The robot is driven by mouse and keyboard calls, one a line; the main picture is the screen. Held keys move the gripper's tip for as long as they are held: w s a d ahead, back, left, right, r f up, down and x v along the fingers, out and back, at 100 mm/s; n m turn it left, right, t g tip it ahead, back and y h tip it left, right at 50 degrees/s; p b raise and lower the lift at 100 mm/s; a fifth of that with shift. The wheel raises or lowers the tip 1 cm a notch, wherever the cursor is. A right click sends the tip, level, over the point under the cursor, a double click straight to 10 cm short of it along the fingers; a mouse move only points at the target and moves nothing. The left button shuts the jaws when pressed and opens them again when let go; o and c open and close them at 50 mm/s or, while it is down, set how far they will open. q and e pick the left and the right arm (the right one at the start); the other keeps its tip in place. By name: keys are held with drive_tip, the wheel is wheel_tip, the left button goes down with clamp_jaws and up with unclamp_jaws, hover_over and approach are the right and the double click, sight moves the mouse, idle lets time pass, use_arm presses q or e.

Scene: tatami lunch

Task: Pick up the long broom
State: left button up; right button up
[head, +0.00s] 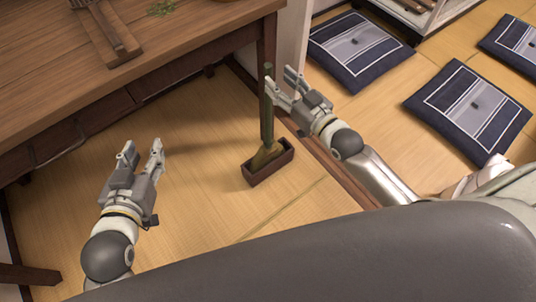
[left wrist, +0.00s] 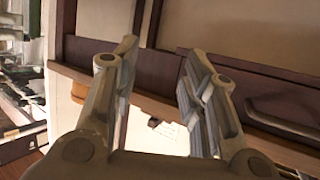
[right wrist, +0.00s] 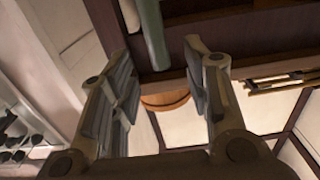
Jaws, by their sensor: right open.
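The long broom stands upright, with a green handle (head: 266,108) and a tan brush head (head: 267,155) resting in a small brown box (head: 270,172) on the tatami floor. My right gripper (head: 281,80) is open beside the upper handle. In the right wrist view the green handle (right wrist: 153,35) shows past the gap between the open fingers (right wrist: 165,75); I cannot tell whether it is between them. My left gripper (head: 141,150) is open and empty, low at the left, apart from the broom. Its spread fingers show in the left wrist view (left wrist: 155,65).
A wooden table (head: 140,60) fills the upper left, with a wooden utensil (head: 107,35) on it. A post and a dark floor rail (head: 330,172) run close to the broom. Blue cushions (head: 360,48) lie at the right.

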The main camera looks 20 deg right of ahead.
sight(270, 72)
drive_tip(key=shift+w+a, duration=0.2)
drive_tip(key=shift+w, duration=0.35)
drive_tip(key=b+x, duration=0.1)
drive_tip(key=x, duration=0.3)
drive_tip(key=shift+b, duration=0.4)
use_arm(q)
wheel_tip(270, 72, up, 9)
drive_tip(key=w+d+t+h, duration=0.1)
drive_tip(key=w+t+h, duration=0.1)
drive_tip(key=t, duration=0.3)
drive_tip(key=shift+d+t, duration=0.3)
drive_tip(key=shift+d, duration=0.1)
use_arm(e)
drive_tip(key=shift+w+r, duration=0.1)
drive_tip(key=shift+w, duration=0.3)
drive_tip(key=c, duration=0.9)
clamp_jaws()
drive_tip(key=shift+r, duration=0.15)
